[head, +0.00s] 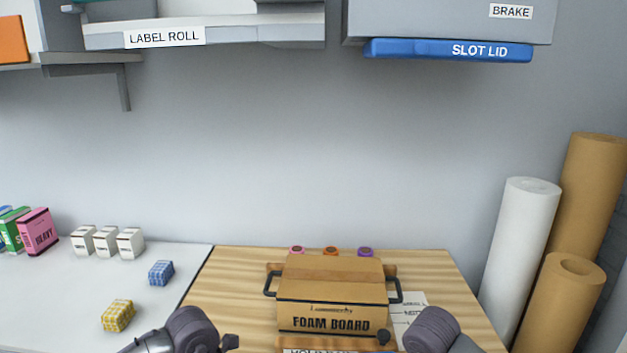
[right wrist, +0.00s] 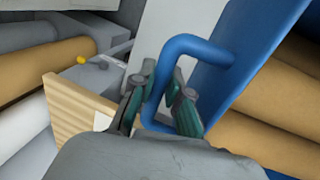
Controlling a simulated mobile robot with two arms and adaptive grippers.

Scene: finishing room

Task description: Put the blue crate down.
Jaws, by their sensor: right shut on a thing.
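The blue crate (right wrist: 250,50) shows in the right wrist view as a blue wall with a blue loop handle (right wrist: 190,45). My right gripper (right wrist: 162,100) is shut on this handle, with its fingers on both sides of the bar. In the head view my right gripper (head: 384,337) shows only in part at the bottom edge. A thin labelled strip (head: 340,351) with a little blue shows between my arms there; most of it is cut off. My left gripper (head: 230,343) is at the bottom edge, left of the strip; its jaws cannot be made out.
A cardboard foam board box (head: 330,290) with dark handles stands on the wooden table (head: 235,275). Paper rolls (head: 520,230) stand at the right. A white table (head: 60,300) at the left holds small boxes. A shelf with a blue slot lid (head: 450,50) hangs above.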

